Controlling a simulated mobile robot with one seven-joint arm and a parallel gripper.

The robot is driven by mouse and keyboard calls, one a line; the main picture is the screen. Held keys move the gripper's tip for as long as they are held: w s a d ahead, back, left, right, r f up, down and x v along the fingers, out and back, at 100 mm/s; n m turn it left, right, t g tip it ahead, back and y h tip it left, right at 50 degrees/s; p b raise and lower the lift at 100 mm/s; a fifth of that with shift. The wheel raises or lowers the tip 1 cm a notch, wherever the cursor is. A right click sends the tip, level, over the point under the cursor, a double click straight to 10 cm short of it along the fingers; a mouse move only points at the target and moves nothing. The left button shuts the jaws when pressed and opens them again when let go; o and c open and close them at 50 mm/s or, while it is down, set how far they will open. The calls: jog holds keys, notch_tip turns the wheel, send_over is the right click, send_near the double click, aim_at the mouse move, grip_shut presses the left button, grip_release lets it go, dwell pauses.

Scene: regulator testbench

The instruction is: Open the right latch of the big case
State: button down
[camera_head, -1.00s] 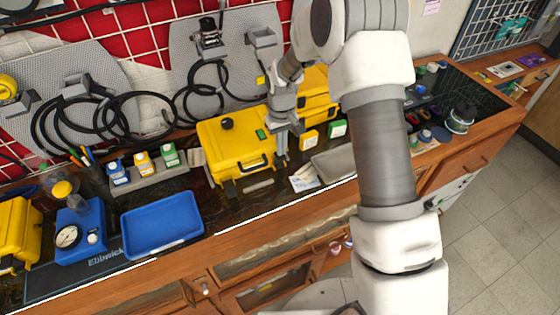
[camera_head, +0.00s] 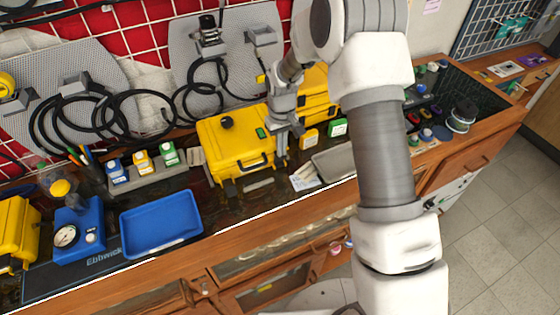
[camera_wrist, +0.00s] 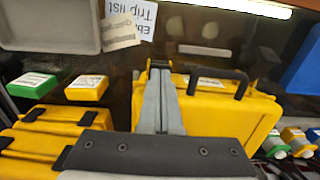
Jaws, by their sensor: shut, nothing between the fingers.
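The big yellow case (camera_head: 228,147) stands closed on the dark bench top, with a black carry handle (camera_head: 254,163) on its front. In the wrist view the case (camera_wrist: 225,118) lies right of my fingers, with its handle (camera_wrist: 218,76) beside them. My gripper (camera_head: 281,158) points down at the case's front right corner. In the wrist view its fingers (camera_wrist: 159,75) are together and empty. A dark latch part (camera_wrist: 159,63) shows just at the fingertips and is mostly hidden by them. I cannot tell whether they touch it or whether it is open.
Another yellow case (camera_head: 316,100) stands close behind my gripper, with small yellow (camera_head: 309,139) and green (camera_head: 337,128) boxes nearby. A grey tray (camera_head: 334,163) and papers (camera_head: 304,177) lie to the right. A blue tray (camera_head: 162,224) lies to the left.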

aim_at(282, 159)
jog(key=shift+s+f+b, duration=0.1)
jog(key=shift+f+b, duration=0.35)
jog(key=shift+f, duration=0.15)
jog(key=shift+s+f+b, duration=0.25)
jog(key=shift+f+b, duration=0.25)
jog(key=shift+f, duration=0.15)
jog(key=shift+w+f, duration=0.15)
jog(key=shift+w, duration=0.05)
jog(key=shift+s+d+f+b, duration=0.1)
jog(key=shift+s+f+b, duration=0.15)
jog(key=shift+f+b, duration=0.1)
jog(key=shift+s+r, duration=0.1)
jog(key=shift+r, duration=0.15)
jog(key=shift+s+d+r+p, duration=0.2)
jog(key=shift+s+r+p, duration=0.15)
jog(key=shift+r, duration=0.15)
jog(key=shift+s+d+r+p, duration=0.15)
jog(key=shift+s+r+p, duration=0.15)
jog(key=shift+r, duration=0.2)
notch_tip(282, 159, up, 7)
jog(key=p, duration=0.4)
